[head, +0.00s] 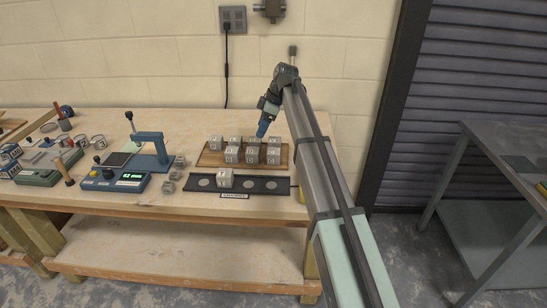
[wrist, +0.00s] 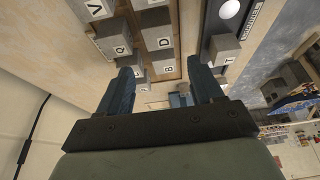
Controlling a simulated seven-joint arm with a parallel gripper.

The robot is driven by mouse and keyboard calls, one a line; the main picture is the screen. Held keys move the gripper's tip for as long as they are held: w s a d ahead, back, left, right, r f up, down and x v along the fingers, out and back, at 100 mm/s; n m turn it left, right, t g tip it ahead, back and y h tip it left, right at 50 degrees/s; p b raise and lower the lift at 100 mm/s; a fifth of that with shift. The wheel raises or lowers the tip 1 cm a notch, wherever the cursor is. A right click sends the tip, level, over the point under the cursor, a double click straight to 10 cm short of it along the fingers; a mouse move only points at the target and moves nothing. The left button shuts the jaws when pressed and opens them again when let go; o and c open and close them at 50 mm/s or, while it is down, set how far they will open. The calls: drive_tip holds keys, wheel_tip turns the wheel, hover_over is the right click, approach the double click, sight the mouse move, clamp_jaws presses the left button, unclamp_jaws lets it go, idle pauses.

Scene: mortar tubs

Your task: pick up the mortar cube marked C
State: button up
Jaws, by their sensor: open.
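Several grey mortar cubes (head: 252,154) stand in rows on a wooden board (head: 207,161) on the workbench. Their letters are too small to read in the head view. In the wrist view I can read V (wrist: 97,9), Q (wrist: 113,38), D (wrist: 156,30) and B (wrist: 162,62); I cannot make out which cube is marked C. My gripper (head: 262,133) is over the board at its back row. In the wrist view its two blue fingers (wrist: 162,80) are apart with nothing held between them.
A blue press-like device (head: 150,150) and small grey blocks (head: 168,187) are to the left. A wall stands behind the bench.

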wheel_tip(320, 180, up, 2)
drive_tip(key=a, duration=0.1)
drive_tip(key=h, duration=0.5)
hover_over(276, 151)
wheel_tip(276, 151, down, 14)
drive_tip(key=shift+r, duration=0.15)
idle(0.3)
drive_tip(key=c, duration=0.9)
